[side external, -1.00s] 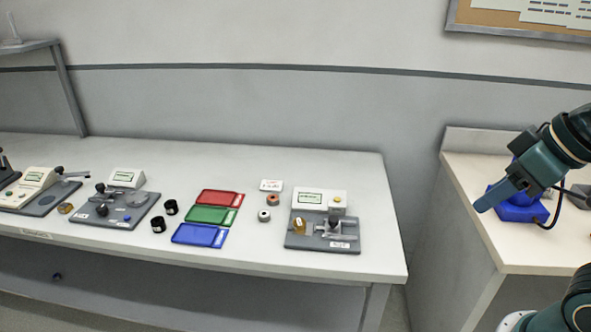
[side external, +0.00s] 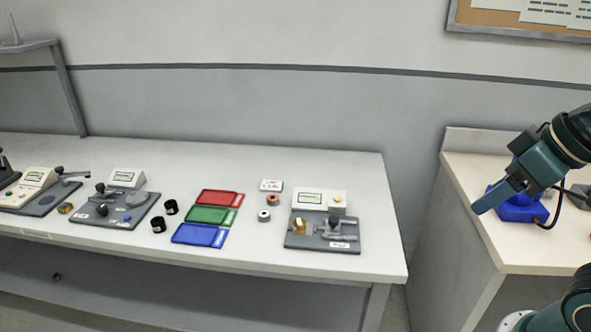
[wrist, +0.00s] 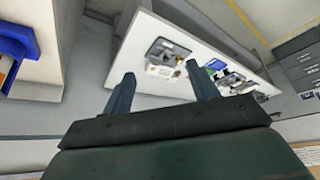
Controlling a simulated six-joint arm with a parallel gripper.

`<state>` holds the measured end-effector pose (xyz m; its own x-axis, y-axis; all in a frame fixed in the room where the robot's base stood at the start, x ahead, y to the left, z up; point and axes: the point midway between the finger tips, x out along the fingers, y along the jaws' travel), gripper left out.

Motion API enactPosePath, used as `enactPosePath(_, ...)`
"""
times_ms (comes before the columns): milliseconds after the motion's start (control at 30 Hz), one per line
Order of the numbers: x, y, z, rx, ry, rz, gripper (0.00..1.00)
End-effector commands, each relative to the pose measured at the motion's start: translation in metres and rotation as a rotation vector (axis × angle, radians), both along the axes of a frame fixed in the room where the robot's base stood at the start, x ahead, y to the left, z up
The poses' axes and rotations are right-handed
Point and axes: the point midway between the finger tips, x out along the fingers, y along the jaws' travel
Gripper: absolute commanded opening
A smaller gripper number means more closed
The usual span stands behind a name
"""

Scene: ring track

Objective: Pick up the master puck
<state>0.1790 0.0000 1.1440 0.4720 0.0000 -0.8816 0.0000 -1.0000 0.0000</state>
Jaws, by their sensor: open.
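Two small round pieces stand on the long bench in the side external view: one with a reddish top (side external: 273,200) and a plain silver-grey one (side external: 264,215). A gold piece (side external: 300,226) sits on the grey gauge station (side external: 298,243) to their right. I cannot tell which of these is the master puck. My gripper (side external: 482,207) is in the air at the right, well away from the long bench. In the wrist view my gripper (wrist: 160,72) has its two fingers apart with nothing between them. The small round pieces are too small to tell apart there.
Red (side external: 219,197), green (side external: 211,215) and blue (side external: 199,234) trays lie left of the round pieces. Two black cylinders (side external: 171,207) and other stations (side external: 116,206) stand further left. A second bench (side external: 500,245) with a blue object (side external: 522,210) is at the right, beyond a gap.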

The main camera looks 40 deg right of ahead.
Motion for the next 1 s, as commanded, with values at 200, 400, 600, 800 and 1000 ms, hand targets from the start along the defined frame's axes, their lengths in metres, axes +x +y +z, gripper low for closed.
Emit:
enactPosePath(200,0.004,0.001,0.001,-0.003,0.002,0.010,0.59)
enactPosePath(400,0.025,0.003,0.005,-0.016,0.012,0.059,0.59)
enactPosePath(600,0.062,0.006,0.008,-0.033,0.027,0.144,0.59)
enactPosePath(800,0.105,0.010,0.006,-0.047,0.037,0.242,0.59)
enactPosePath(1000,0.149,0.011,-0.004,-0.052,0.043,0.334,0.59)
